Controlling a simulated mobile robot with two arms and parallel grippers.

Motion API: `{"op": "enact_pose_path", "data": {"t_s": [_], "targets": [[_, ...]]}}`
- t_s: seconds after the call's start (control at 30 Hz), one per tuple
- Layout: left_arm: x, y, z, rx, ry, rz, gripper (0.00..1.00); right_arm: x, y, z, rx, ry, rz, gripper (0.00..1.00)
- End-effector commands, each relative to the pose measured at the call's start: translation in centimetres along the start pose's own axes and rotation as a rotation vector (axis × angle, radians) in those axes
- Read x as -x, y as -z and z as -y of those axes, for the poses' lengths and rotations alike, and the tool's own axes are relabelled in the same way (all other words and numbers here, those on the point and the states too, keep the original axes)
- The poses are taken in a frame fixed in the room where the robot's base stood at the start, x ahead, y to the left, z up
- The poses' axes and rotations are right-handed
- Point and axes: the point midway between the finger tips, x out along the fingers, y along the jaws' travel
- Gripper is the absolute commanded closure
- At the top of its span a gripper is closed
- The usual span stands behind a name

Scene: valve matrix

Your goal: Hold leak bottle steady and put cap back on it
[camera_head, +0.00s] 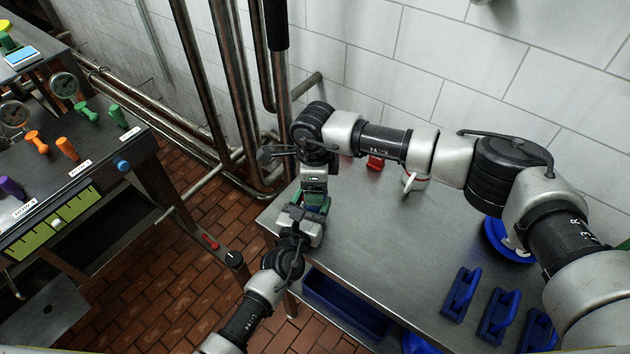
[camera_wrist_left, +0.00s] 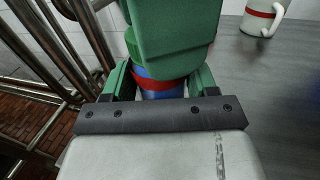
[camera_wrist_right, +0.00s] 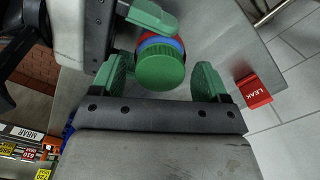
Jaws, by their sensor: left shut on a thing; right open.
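The leak bottle (camera_wrist_left: 160,92), blue with a red band, stands between the fingers of my left gripper (camera_wrist_left: 160,82), which is shut on it. The green cap (camera_wrist_right: 161,70) sits at the bottle's top, with red and blue showing just behind it. I cannot tell whether it is screwed down. My right gripper (camera_wrist_right: 164,80) is open, with one finger on each side of the cap and gaps visible. In the head view both grippers meet over the table's left corner, and they mostly hide the bottle and cap.
A red LEAK block (camera_wrist_right: 254,92) stands on the grey table (camera_head: 400,245). A white mug with a red band (camera_wrist_left: 262,18) is nearby. Blue handled blocks (camera_head: 461,292) and a blue round dish (camera_head: 503,243) lie to the right. A valve bench (camera_head: 130,150) stands left across a floor gap.

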Motion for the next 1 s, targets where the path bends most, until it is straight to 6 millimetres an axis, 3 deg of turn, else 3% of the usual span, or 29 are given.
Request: {"op": "enact_pose_path", "data": {"t_s": [0.17, 0.5, 0.83, 1.0], "targets": [[0.0, 0.0, 0.0, 0.000, 0.000, 0.000, 1.00, 0.6, 0.0, 0.1, 0.001, 0.002, 0.001, 0.24], [0.0, 0.0, 0.0, 0.000, 0.000, 0.000, 1.00, 4.5, 0.0, 0.0, 0.001, 0.001, 0.000, 0.24], [0.0, 0.0, 0.0, 0.000, 0.000, 0.000, 1.00, 4.6, -0.1, 0.0, -0.016, 0.000, 0.001, 0.28], [0.0, 0.0, 0.0, 0.000, 0.000, 0.000, 1.00, 5.3, -0.5, -0.2, -0.200, -0.002, 0.005, 0.28]]}}
